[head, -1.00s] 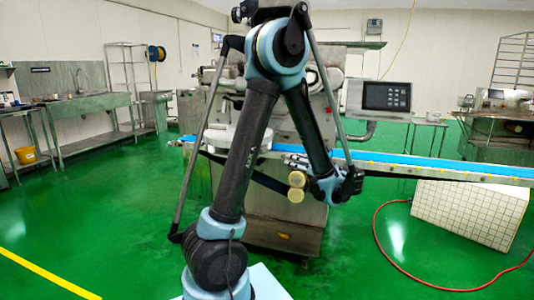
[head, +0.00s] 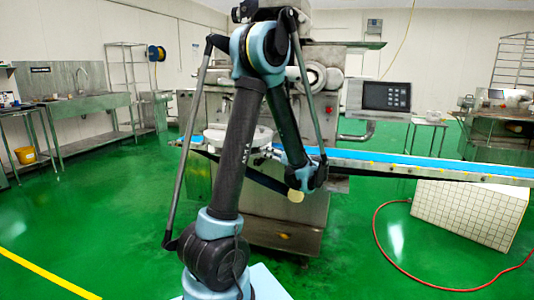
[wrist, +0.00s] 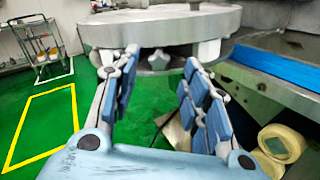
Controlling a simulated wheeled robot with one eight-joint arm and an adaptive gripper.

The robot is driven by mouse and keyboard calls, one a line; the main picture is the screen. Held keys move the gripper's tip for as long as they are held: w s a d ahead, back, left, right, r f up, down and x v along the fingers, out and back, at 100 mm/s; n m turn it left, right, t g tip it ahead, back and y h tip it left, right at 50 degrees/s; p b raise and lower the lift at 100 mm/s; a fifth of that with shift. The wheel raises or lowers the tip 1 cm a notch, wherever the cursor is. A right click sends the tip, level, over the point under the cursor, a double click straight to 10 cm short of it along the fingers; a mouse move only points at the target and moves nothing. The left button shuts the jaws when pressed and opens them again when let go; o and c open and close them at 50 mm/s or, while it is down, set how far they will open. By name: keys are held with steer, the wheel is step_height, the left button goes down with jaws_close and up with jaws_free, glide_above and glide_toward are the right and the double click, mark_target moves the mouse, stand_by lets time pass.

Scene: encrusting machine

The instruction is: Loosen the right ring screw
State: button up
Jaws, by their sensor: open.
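I cannot tell for certain which is the right ring screw. My gripper (wrist: 158,68) is open and empty, its blue-padded fingers pointing at the plate's underside. In the head view the plate (head: 236,133) shows behind my arm; the knob is not discernible there.
A blue conveyor belt (head: 420,167) runs to the right of the machine. A control panel (head: 386,96) stands above it. A yellowish round part (wrist: 282,143) is at the lower right of the wrist view. Green floor is open at the left.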

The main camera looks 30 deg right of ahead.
steer(key=shift+w+a, duration=0.2)
steer(key=shift+w, duration=0.7)
steer(key=shift+w+a, duration=0.15)
steer(key=shift+w, duration=0.75)
